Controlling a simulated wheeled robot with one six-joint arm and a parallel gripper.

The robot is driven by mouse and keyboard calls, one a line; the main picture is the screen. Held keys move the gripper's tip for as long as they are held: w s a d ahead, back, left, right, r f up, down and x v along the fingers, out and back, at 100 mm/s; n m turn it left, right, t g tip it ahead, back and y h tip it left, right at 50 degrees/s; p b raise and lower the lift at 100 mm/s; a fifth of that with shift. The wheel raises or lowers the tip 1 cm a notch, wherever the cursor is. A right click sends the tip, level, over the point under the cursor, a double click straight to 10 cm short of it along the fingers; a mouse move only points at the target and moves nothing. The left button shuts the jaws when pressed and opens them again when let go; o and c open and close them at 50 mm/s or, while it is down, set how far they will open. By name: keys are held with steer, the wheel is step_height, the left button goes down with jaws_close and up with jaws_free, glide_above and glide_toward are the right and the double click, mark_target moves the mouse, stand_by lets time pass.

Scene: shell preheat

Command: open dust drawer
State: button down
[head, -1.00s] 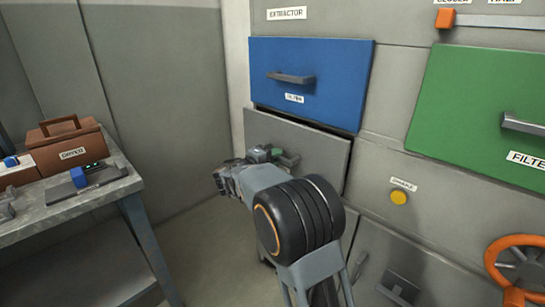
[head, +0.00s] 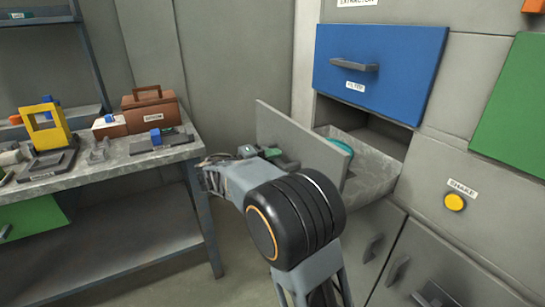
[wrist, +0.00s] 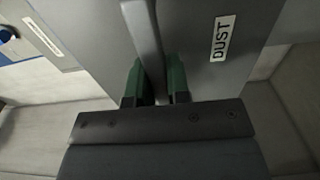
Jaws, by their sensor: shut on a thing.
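The grey dust drawer (head: 300,140) is pulled out of the extractor cabinet below the blue filter drawer (head: 385,70). Its inside is partly visible, with a teal round thing (head: 345,142) in it, half hidden by the front panel. In the wrist view, the drawer's front carries a DUST label (wrist: 222,38) and a grey bar handle (wrist: 147,45). My gripper (wrist: 157,80) has its green-tipped fingers on both sides of this handle, shut on it. In the head view my gripper (head: 270,155) is at the drawer front, partly hidden by my arm.
A metal workbench (head: 110,170) on the left holds a brown toolbox (head: 152,112), a yellow frame (head: 45,125) and small devices. A yellow button (head: 454,202) and a green panel (head: 515,110) are on the cabinet at right. Open floor lies between bench and cabinet.

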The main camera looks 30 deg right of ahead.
steer(key=shift+a, duration=0.2)
steer(key=c, duration=1.1)
jaws_free()
steer(key=shift+a, duration=0.1)
steer(key=a+p, duration=0.1)
steer(key=a, duration=0.3)
steer(key=a+p, duration=0.1)
steer(key=a, duration=0.4)
steer(key=a+p, duration=0.1)
steer(key=a, duration=0.3)
steer(key=shift+s+a, duration=0.25)
steer(key=shift+a, duration=0.1)
